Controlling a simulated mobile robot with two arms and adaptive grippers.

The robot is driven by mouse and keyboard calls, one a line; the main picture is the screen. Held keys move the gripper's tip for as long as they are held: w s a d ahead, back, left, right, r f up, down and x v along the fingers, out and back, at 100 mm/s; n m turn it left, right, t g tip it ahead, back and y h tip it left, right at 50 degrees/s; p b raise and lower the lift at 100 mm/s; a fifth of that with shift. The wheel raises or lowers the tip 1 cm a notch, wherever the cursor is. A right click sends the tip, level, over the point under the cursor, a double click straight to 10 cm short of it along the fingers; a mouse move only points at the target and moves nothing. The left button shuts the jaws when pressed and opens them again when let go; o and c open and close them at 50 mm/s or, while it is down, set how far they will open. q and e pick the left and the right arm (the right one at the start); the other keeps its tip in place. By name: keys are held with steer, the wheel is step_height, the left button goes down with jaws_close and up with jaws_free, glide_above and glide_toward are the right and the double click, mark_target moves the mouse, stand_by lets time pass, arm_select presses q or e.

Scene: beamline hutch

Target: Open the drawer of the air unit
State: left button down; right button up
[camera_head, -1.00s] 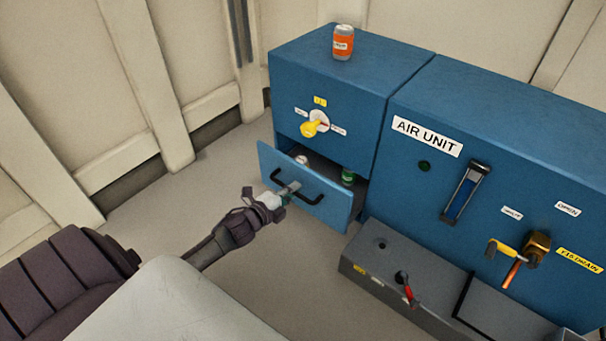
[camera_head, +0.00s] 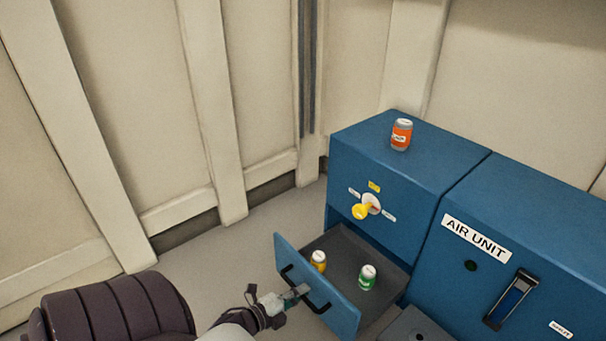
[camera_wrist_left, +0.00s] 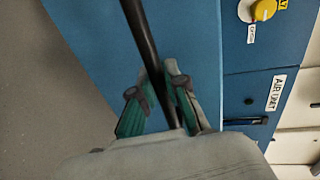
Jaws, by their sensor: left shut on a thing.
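The blue air unit (camera_head: 540,262) stands at the right, with its label on the front. Its drawer (camera_head: 322,302) is pulled well out of the left cabinet, below a yellow knob (camera_head: 362,210). A yellow can (camera_head: 318,261) and a green can (camera_head: 367,277) stand inside the drawer. My left gripper (camera_head: 301,291) is shut on the black drawer handle (camera_head: 318,304). In the left wrist view, the fingers of my left gripper (camera_wrist_left: 172,105) lie on both sides of the dark handle bar (camera_wrist_left: 146,50). My right gripper is not in view.
An orange can (camera_head: 401,134) stands on top of the left cabinet (camera_head: 410,150). A grey box (camera_head: 415,326) sits low beside the drawer. Pale wall panels (camera_head: 160,110) close off the left and back. Bare floor (camera_head: 225,265) lies left of the drawer.

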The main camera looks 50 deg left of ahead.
arm_select(q)
steer(key=c, duration=1.2)
jaws_free()
steer(key=v, duration=1.2)
